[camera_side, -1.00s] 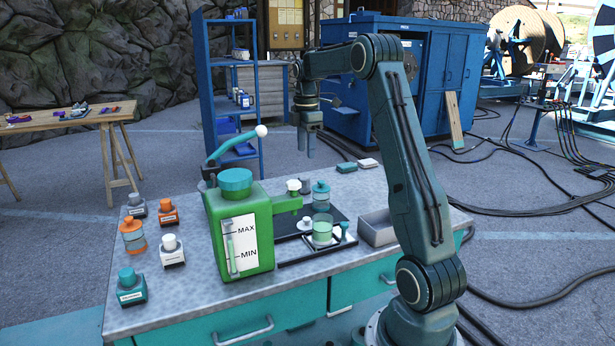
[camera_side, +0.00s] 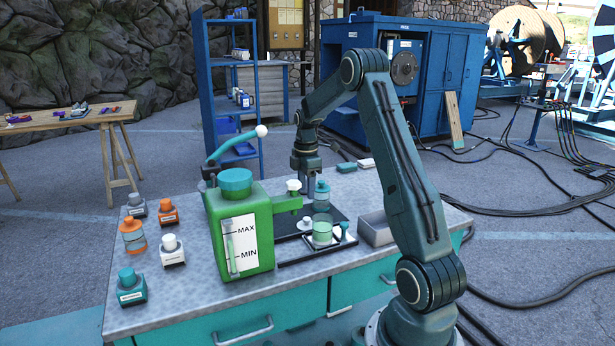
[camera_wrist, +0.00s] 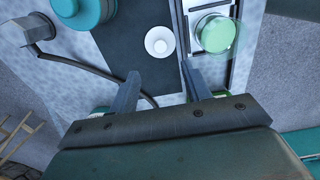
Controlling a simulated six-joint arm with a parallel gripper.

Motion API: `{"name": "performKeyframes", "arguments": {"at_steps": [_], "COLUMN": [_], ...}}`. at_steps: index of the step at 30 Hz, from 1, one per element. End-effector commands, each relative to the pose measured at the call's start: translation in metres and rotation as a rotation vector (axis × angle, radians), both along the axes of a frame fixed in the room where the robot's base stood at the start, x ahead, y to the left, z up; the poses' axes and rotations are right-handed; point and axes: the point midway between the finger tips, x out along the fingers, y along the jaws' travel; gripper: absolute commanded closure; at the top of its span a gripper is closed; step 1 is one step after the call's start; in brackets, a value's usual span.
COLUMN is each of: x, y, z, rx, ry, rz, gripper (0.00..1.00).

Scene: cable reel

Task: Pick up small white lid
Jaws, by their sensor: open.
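The small white lid (camera_side: 305,224) lies on the dark mat, just left of the clear jar of green liquid (camera_side: 322,234). In the wrist view the lid (camera_wrist: 160,42) is a pale round disc with a small centre, just beyond my fingertips and between their lines. The jar (camera_wrist: 215,33) is close to the right finger.
A grey open box (camera_side: 376,228) is to the right. Several small bottles stand at the bench's left. In the wrist view a dark hose (camera_wrist: 90,70) runs near the left finger.

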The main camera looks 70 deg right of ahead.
Motion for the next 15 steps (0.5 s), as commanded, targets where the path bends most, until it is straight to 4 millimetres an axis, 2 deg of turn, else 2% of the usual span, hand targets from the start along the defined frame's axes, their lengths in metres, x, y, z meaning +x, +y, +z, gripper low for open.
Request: {"name": "performKeyframes", "arguments": {"at_steps": [6, 10, 15], "x": [0.000, 0.000, 0.000], "y": [0.000, 0.000, 0.000], "z": [-0.033, -0.044, -0.048], "rx": [0.001, 0.000, -0.001], "ry": [0.001, 0.000, -0.001], "rz": [0.000, 0.000, 0.000], "gripper": [0.52, 0.52, 0.52]}}
